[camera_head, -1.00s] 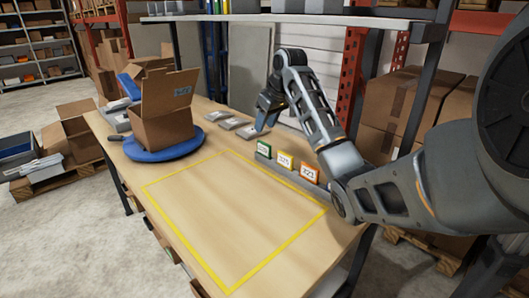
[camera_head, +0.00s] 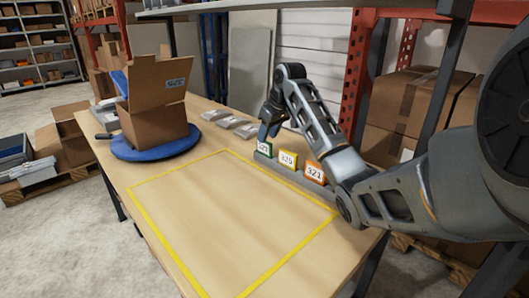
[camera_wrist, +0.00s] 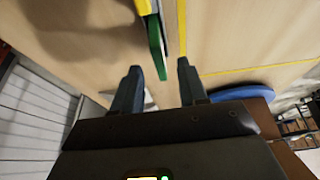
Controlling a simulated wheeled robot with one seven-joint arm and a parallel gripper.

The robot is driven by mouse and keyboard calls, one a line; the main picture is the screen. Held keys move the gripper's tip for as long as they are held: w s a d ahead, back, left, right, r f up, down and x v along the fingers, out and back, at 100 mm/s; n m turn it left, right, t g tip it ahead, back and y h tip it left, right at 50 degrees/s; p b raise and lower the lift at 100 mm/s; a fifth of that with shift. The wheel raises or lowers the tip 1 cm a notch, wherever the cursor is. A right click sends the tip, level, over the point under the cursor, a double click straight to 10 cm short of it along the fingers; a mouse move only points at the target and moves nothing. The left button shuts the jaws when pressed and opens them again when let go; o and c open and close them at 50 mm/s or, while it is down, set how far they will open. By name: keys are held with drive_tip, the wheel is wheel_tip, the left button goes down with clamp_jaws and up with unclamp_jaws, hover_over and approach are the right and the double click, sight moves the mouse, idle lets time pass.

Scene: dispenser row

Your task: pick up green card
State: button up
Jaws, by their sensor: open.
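The green card (camera_head: 264,148) stands upright at the left end of a grey holder strip (camera_head: 290,180) on the table, with a number on its white face. My gripper (camera_head: 268,132) is just above and behind the green card in the head view. In the wrist view my gripper (camera_wrist: 159,76) is open, its two fingers apart. The green card's edge (camera_wrist: 157,48) reaches toward the gap between the fingertips. The picture does not show contact, and nothing is held.
A yellow card (camera_head: 287,160) and an orange card (camera_head: 314,173) stand right of the green one. A yellow-taped rectangle (camera_head: 150,215) encloses bare tabletop. An open cardboard box (camera_head: 155,125) sits on a blue disc (camera_head: 135,153). Grey packets (camera_head: 230,122) lie behind; a shelf post (camera_head: 425,90) rises at right.

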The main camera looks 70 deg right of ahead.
sight(266, 148)
drive_tip(key=shift+x, duration=2.25)
drive_tip(key=shift+w+d+r, duration=0.1)
drive_tip(key=shift+d+r, duration=0.05)
clamp_jaws()
